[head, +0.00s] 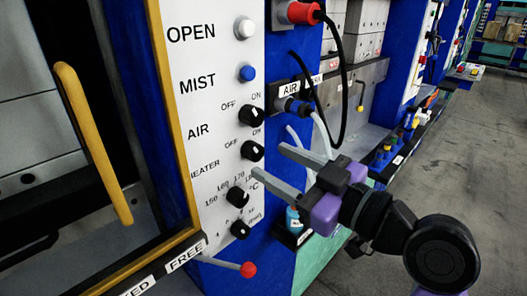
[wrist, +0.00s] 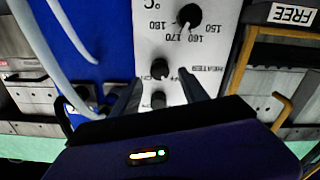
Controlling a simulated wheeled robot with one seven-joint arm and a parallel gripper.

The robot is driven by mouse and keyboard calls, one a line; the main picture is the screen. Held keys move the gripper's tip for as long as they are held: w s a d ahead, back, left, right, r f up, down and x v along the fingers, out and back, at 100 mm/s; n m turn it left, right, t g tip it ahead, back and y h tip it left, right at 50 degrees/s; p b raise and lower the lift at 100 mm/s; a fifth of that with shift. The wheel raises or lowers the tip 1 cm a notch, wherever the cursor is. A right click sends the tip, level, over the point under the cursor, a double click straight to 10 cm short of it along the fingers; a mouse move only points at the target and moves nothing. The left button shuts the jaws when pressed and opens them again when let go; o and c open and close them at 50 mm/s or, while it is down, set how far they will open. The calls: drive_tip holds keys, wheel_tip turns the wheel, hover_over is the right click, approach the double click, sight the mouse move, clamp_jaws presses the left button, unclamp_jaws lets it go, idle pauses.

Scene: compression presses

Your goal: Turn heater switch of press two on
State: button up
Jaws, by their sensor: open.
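The white control panel (head: 215,130) of the press carries a black HEATER switch (head: 252,150), below the black AIR switch (head: 252,116). OFF and ON labels stand above each switch. I cannot tell clearly which way the HEATER pointer faces. My gripper (head: 268,160) is open and empty, its two grey fingers pointing at the panel near the HEATER switch. In the wrist view, which is upside down, the HEATER switch (wrist: 160,68) lies between the fingertips (wrist: 160,74), with the AIR switch (wrist: 158,100) beyond it. Contact with the switch cannot be made out.
The temperature knob (head: 238,197) and another knob (head: 240,230) sit just below. A red-tipped lever (head: 248,269) juts out under the panel. A yellow handle (head: 95,145) is at left. Hoses (head: 322,135) hang right of the panel. Grey floor (head: 440,150) is open at right.

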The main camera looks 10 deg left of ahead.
sight(259, 154)
drive_tip(key=shift+x, duration=2.15)
drive_tip(key=shift+c, duration=0.2)
clamp_jaws()
